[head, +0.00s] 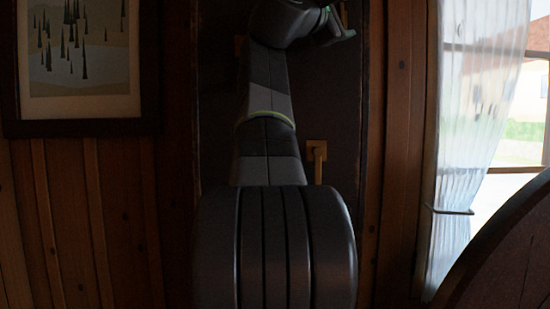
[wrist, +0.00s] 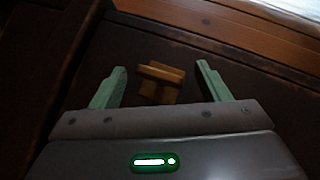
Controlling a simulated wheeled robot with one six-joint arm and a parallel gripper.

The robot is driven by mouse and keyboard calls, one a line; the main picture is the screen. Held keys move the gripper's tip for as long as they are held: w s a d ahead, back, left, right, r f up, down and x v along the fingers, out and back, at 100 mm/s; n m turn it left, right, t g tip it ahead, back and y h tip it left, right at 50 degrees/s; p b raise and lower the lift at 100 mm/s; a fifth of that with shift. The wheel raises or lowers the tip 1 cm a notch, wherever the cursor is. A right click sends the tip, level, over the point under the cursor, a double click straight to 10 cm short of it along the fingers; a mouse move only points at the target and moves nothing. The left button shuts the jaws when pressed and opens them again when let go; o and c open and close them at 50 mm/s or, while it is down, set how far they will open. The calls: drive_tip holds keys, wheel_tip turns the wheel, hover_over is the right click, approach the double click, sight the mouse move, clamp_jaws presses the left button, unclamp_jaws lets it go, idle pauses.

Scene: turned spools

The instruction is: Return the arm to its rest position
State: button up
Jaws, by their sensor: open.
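My gripper (wrist: 161,67) is open, with its two green fingers spread apart in the wrist view. A brass-coloured handle (wrist: 160,84) on a dark panel shows between the fingers; the fingers do not visibly touch it, and I cannot tell how far off it is. In the head view my arm reaches up the middle of the picture, and my gripper (head: 338,28) is at the top, partly cut off by the frame edge. No object shows held in it.
A dark door-like panel (head: 335,110) stands behind my arm, with a brass handle (head: 317,158) right of the arm. A framed picture (head: 80,55) hangs at left on the wooden wall. A curtain (head: 475,100) and window are at right, with a dark curved wooden edge (head: 505,265) at lower right.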

drive_tip(key=n+t+b, duration=0.2)
drive_tip(key=n+t+y+b, duration=0.1)
drive_tip(key=n+t+b, duration=0.1)
drive_tip(key=n, duration=0.1)
drive_tip(key=n+t+y+b, duration=0.1)
drive_tip(key=n+b, duration=0.1)
drive_tip(key=n, duration=0.1)
drive_tip(key=shift+d+f+t+b, duration=0.2)
drive_tip(key=shift+f+t+b, duration=0.15)
drive_tip(key=shift+t+b, duration=0.05)
drive_tip(key=n+t+y, duration=0.1)
drive_tip(key=n, duration=0.1)
drive_tip(key=n+t+y, duration=0.1)
drive_tip(key=n+y, duration=0.1)
drive_tip(key=n+t+y, duration=0.1)
drive_tip(key=n+y, duration=0.1)
drive_tip(key=n, duration=0.1)
drive_tip(key=shift+d+r+p, duration=0.1)
drive_tip(key=shift+r+p, duration=0.15)
drive_tip(key=shift+p, duration=0.1)
drive_tip(key=shift+n+t+y, duration=0.4)
drive_tip(key=shift+n+y, duration=0.2)
drive_tip(key=shift+f+y, duration=0.1)
drive_tip(key=shift+y, duration=0.2)
drive_tip(key=shift+w+f, duration=0.1)
